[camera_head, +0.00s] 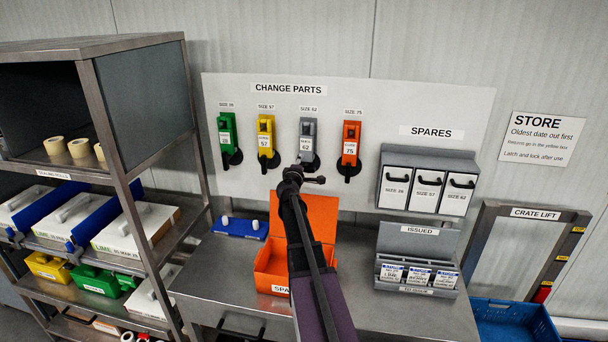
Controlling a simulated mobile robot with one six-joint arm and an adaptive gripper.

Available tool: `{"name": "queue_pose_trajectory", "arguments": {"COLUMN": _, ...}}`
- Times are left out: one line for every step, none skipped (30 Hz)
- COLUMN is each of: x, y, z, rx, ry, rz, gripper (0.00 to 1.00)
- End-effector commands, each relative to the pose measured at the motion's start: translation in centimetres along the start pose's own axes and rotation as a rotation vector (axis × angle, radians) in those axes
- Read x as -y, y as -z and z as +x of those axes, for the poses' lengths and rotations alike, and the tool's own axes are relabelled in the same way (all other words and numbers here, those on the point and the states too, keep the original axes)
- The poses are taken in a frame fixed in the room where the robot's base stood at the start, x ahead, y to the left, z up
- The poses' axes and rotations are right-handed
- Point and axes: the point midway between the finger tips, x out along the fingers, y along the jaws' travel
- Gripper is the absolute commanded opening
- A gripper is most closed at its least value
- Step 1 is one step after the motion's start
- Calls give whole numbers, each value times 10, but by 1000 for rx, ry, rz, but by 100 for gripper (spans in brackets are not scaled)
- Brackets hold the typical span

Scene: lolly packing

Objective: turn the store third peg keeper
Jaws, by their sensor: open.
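The change parts board (380,105) on the wall carries a row of pegs. From the left hang a green part (227,131), a yellow part (265,132), a grey part (307,130) marked 62 and an orange part (351,138) marked 75. Each has a black keeper below it. The third peg keeper (313,166) sits under the grey part and is partly hidden by my gripper (310,179). My gripper is open, in front of or just below that keeper; whether it touches cannot be told.
An open orange box (268,262) stands on the steel bench (362,290) beneath my arm. The issued rack (407,246) is right of it, below the spares bins (429,181). A steel shelf (123,190) closes off the left side. A blue crate (510,318) is low right.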

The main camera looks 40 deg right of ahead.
Motion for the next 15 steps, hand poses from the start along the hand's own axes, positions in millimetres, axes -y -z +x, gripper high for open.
{"name": "queue_pose_trajectory", "arguments": {"x": 7, "y": 0, "z": 0, "rx": 0, "ry": 0, "rz": 0, "gripper": 63}}
{"name": "queue_pose_trajectory", "arguments": {"x": 10, "y": 0, "z": 0, "rx": 0, "ry": 0, "rz": 0, "gripper": 63}}
{"name": "queue_pose_trajectory", "arguments": {"x": 13, "y": 0, "z": 0, "rx": 0, "ry": 0, "rz": 0, "gripper": 63}}
{"name": "queue_pose_trajectory", "arguments": {"x": 15, "y": 0, "z": 0, "rx": 0, "ry": 0, "rz": 0, "gripper": 63}}
{"name": "queue_pose_trajectory", "arguments": {"x": 17, "y": 0, "z": 0, "rx": 1, "ry": 0, "rz": 0, "gripper": 63}}
{"name": "queue_pose_trajectory", "arguments": {"x": 20, "y": 0, "z": 0, "rx": 1, "ry": 0, "rz": 0, "gripper": 63}}
{"name": "queue_pose_trajectory", "arguments": {"x": 23, "y": 0, "z": 0, "rx": 1, "ry": 0, "rz": 0, "gripper": 63}}
{"name": "queue_pose_trajectory", "arguments": {"x": 25, "y": 0, "z": 0, "rx": 1, "ry": 0, "rz": 0, "gripper": 63}}
{"name": "queue_pose_trajectory", "arguments": {"x": 28, "y": -1, "z": 0, "rx": 1, "ry": 0, "rz": 0, "gripper": 63}}
{"name": "queue_pose_trajectory", "arguments": {"x": 30, "y": -1, "z": 0, "rx": 1, "ry": 0, "rz": 0, "gripper": 63}}
{"name": "queue_pose_trajectory", "arguments": {"x": 32, "y": -1, "z": 0, "rx": 1, "ry": 0, "rz": 0, "gripper": 63}}
{"name": "queue_pose_trajectory", "arguments": {"x": 35, "y": -1, "z": 0, "rx": 1, "ry": 0, "rz": 0, "gripper": 63}}
{"name": "queue_pose_trajectory", "arguments": {"x": 38, "y": -1, "z": 0, "rx": 1, "ry": 0, "rz": 0, "gripper": 63}}
{"name": "queue_pose_trajectory", "arguments": {"x": 40, "y": -1, "z": 0, "rx": 1, "ry": 0, "rz": 0, "gripper": 63}}
{"name": "queue_pose_trajectory", "arguments": {"x": 43, "y": -1, "z": 0, "rx": 1, "ry": 0, "rz": 0, "gripper": 63}}
